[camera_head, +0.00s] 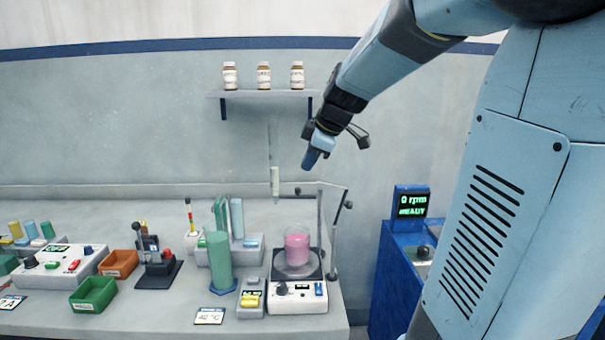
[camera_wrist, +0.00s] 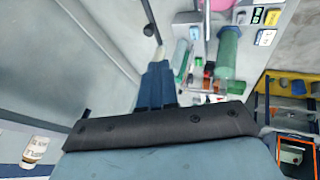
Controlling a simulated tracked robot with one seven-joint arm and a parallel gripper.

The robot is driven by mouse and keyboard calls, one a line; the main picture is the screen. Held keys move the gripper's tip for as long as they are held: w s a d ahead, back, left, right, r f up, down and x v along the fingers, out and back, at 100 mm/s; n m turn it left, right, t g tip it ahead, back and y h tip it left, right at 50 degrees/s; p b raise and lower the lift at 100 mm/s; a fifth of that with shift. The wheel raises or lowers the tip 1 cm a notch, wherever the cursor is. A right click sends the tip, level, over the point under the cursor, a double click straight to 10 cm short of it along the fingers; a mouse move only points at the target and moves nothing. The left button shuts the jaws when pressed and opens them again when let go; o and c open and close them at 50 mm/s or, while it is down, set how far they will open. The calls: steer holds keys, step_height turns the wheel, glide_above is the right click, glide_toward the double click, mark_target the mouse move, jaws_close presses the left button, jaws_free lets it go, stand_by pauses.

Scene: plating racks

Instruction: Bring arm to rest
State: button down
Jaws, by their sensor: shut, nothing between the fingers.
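My gripper (camera_head: 310,160) hangs in the air above the right part of the bench in the head view, below and to the right of the wall shelf. Its blue fingers point down and are shut with nothing between them. In the wrist view the gripper (camera_wrist: 157,68) also shows shut and empty, with the bench beyond it. My arm reaches down to it from the upper right. A beaker of pink liquid (camera_head: 297,244) stands on a white hotplate (camera_head: 298,298) below the gripper, clear of it.
A stand with a rod (camera_head: 334,235) rises beside the hotplate. A shelf (camera_head: 262,94) with 3 bottles is on the wall. A green cylinder (camera_head: 219,260), green bin (camera_head: 93,294) and orange bin (camera_head: 119,263) stand on the bench. A blue cabinet with a display (camera_head: 411,203) is at right.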

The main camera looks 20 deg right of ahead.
steer(key=s+a+f+m+h, duration=0.1)
steer(key=s+m, duration=0.5)
steer(key=s, duration=0.5)
steer(key=s+a+f+m+h, duration=0.1)
steer(key=s+a+f+m, duration=0.1)
steer(key=s+m, duration=0.5)
steer(key=s, duration=0.5)
steer(key=shift+s+a+f+g, duration=0.2)
steer(key=shift+a+g, duration=0.05)
steer(key=shift+g, duration=0.05)
